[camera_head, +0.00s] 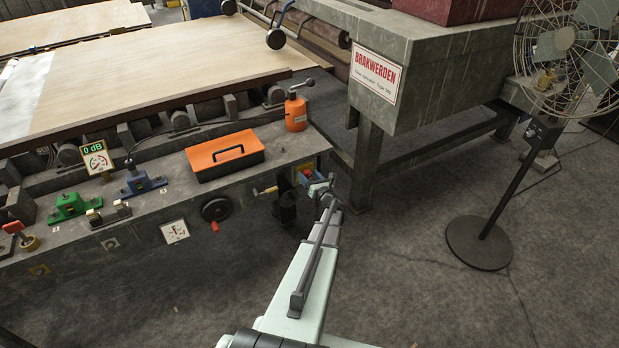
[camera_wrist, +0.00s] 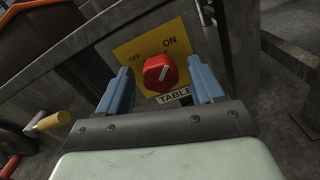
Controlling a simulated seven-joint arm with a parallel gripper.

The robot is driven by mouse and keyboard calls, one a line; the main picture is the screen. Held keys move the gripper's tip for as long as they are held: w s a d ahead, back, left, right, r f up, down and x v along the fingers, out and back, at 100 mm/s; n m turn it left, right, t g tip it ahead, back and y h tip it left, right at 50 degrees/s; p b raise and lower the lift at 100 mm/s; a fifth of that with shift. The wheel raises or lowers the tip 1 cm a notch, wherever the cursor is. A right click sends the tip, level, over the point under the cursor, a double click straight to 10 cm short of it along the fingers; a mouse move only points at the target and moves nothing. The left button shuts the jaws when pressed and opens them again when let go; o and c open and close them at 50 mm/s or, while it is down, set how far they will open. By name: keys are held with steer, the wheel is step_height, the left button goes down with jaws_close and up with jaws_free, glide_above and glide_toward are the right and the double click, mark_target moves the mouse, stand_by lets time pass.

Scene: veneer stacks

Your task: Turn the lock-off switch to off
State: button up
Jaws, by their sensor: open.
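The lock-off switch is a red rotary knob (camera_wrist: 160,73) on a yellow plate (camera_wrist: 136,48) marked OFF at left and ON at upper right, with a TABLE label (camera_wrist: 175,96) below it. A pale line on the knob slants to the upper right, toward ON. My gripper (camera_wrist: 160,82) is open, its two blue fingers on either side of the knob in the wrist view. I cannot tell whether they touch it.
A yellow-handled lever (camera_wrist: 50,122) is left of the switch; it also shows in the head view (camera_head: 264,190). The floor right of my arm is clear up to the fan's base (camera_head: 478,243).

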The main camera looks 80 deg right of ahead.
steer(key=c, duration=1.1)
steer(key=shift+o, duration=0.2)
steer(key=shift+n, duration=0.3)
steer(key=n, duration=0.3)
steer(key=shift+n, duration=0.3)
steer(key=n, duration=0.4)
steer(key=shift+n, duration=0.3)
steer(key=n, duration=0.4)
steer(key=shift+w, duration=0.1)
steer(key=n, duration=0.5)
steer(key=shift+a, duration=0.1)
